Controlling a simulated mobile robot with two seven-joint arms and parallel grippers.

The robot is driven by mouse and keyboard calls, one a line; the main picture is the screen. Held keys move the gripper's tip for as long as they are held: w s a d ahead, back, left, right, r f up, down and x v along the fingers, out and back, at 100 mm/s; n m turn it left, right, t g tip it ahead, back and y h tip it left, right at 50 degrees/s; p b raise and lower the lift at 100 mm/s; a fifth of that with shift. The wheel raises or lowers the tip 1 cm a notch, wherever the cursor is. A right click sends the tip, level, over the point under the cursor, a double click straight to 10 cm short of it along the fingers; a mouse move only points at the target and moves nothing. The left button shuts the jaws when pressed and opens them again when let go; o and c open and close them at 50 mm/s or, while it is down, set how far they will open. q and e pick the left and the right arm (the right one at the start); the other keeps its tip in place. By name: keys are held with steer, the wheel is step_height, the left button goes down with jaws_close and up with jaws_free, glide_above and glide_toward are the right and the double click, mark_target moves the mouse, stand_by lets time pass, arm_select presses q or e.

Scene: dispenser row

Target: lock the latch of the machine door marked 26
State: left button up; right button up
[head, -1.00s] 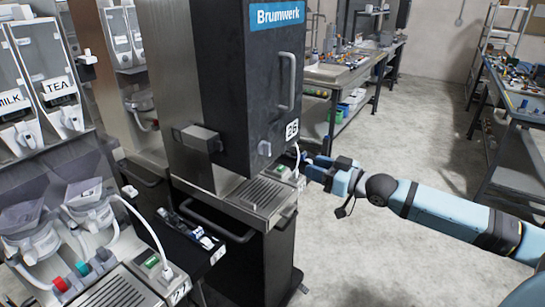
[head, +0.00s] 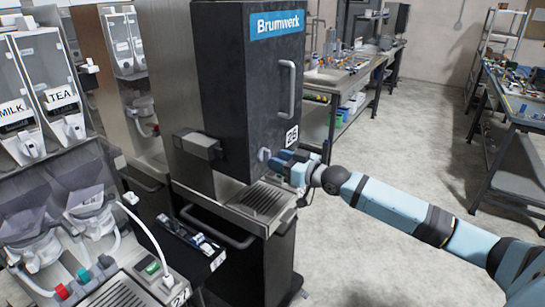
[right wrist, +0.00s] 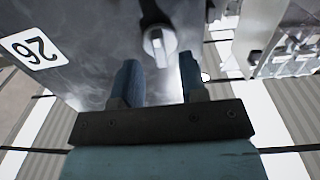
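The black machine door (head: 250,95) under the Brumwerk sign looks closed. Its white label 26 (head: 292,136) is near the lower right corner, and the label also shows in the right wrist view (right wrist: 32,49). The latch is a small grey knob (head: 264,154) low on the door. In the right wrist view the latch (right wrist: 158,42) has a pale raised grip lying roughly along the picture's vertical. My right gripper (head: 279,158) is at the latch, open, with its blue fingers (right wrist: 158,68) on either side of it and gaps visible. My left gripper is not in view.
A vertical door handle (head: 286,88) is above the latch. A drip tray (head: 262,200) juts out below. A grey block (head: 197,145) sits on the machine's left side. Milk and tea dispensers (head: 62,95) stand at left.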

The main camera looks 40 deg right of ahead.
mark_target(266, 155)
steer(key=shift+x, duration=1.35)
jaws_close()
steer(key=shift+n+p, duration=0.3)
steer(key=shift+n, duration=8.6)
